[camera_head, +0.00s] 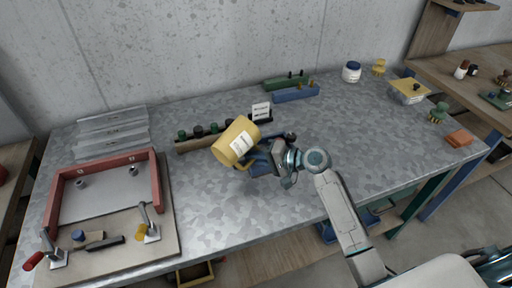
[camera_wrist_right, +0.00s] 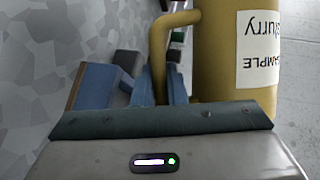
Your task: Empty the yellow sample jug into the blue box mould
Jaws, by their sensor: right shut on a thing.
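The yellow sample jug (camera_head: 236,140) is tilted in the air over the middle of the table. It has a white label, which reads upside down in the right wrist view, where the jug (camera_wrist_right: 208,70) fills the right side. My right gripper (camera_head: 256,163) is shut on the jug's handle (camera_wrist_right: 158,45); its blue fingers (camera_wrist_right: 160,85) show there. The blue box mould (camera_head: 296,94) appears to be the long blue block at the back, in front of a similar green one. The jug is left of it and nearer, apart from it. The jug's contents are hidden. My left gripper is out of view.
A dark rack with several coloured-capped items (camera_head: 205,136) stands behind the jug, beside a small white sign (camera_head: 261,111). A red-walled frame (camera_head: 160,190) with clamps lies at left, with grey stacked trays (camera_head: 112,132) behind.

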